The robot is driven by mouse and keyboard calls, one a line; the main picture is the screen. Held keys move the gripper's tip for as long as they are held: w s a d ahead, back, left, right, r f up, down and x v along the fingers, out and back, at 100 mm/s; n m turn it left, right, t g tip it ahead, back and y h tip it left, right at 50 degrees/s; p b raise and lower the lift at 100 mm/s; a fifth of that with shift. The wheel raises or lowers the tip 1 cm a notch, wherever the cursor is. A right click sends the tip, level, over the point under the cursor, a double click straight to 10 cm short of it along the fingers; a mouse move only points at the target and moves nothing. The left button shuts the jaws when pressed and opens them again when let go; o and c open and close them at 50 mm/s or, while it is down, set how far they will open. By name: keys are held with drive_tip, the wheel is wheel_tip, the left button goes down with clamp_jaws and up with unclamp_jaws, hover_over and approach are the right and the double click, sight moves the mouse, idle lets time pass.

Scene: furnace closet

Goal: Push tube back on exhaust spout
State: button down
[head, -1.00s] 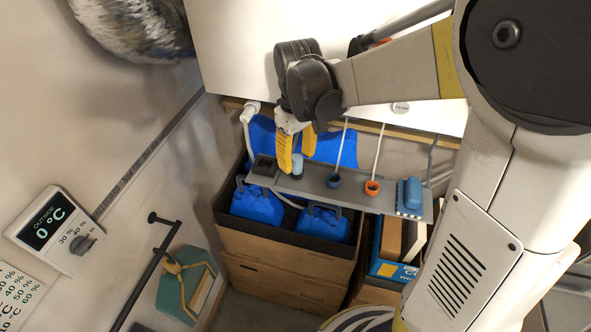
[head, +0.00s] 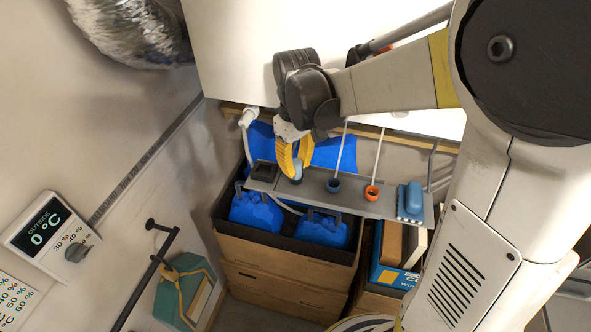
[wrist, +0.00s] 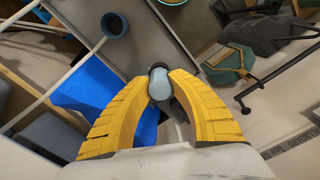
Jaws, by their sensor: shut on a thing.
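The silver foil tube (head: 135,35) hangs at the upper left in the head view, well away from my gripper. Its free end and the exhaust spout cannot be made out. My gripper (head: 296,166) points down over the left part of a grey shelf (head: 315,187). Its yellow fingers are shut on a small pale blue piece (head: 297,173) at the shelf. In the wrist view the pale blue piece (wrist: 160,88), with a dark end, sits between the fingertips (wrist: 159,83). Whether it is still seated in the shelf is unclear.
A dark blue ring (head: 333,185), an orange ring (head: 372,192) and a blue block (head: 410,198) are on the shelf. Below is a wooden crate (head: 285,275) with blue canisters (head: 257,212). A dial panel (head: 50,236) and black rail (head: 160,260) are on the left wall.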

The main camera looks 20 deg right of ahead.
sight(296, 162)
drive_tip(key=shift+r+p, duration=0.9)
drive_tip(key=shift+r, duration=0.55)
drive_tip(key=shift+r+p, duration=0.9)
drive_tip(key=shift+r, duration=0.6)
drive_tip(key=s+p, duration=0.2)
drive_tip(key=s, duration=1.2)
drive_tip(key=shift+f, duration=0.1)
